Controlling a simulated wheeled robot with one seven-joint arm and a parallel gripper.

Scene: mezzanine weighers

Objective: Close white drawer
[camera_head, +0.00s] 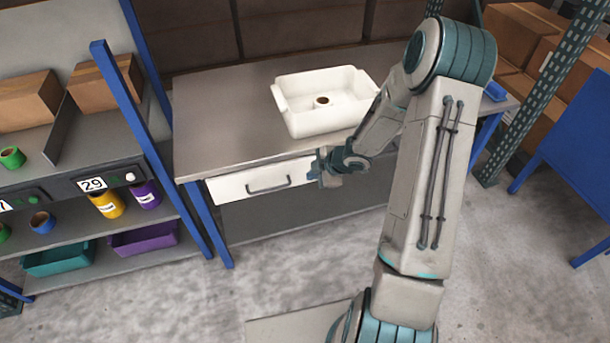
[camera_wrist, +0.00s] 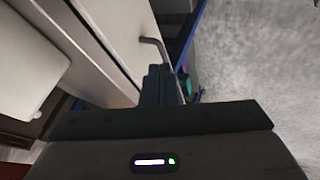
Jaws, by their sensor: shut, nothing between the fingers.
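The white drawer (camera_head: 232,188) sits under the front edge of the grey workbench (camera_head: 225,120), with a dark bar handle (camera_head: 268,187) on its front. Its front looks close to the bench edge; I cannot tell whether a small gap is left. My gripper (camera_head: 318,170) is shut and empty at the right end of the drawer front. In the wrist view the shut fingers (camera_wrist: 165,82) are beside the pale drawer front (camera_wrist: 125,30), near the handle (camera_wrist: 155,46). I cannot tell whether they touch it.
A white tray (camera_head: 292,117) with a small brown ring-like object (camera_head: 321,101) in it stands on the bench. A shelf unit (camera_head: 95,150) with blue posts, bins and coloured spools is at the left. Stacked boxes (camera_head: 525,45) and a blue panel (camera_head: 585,135) are at the right.

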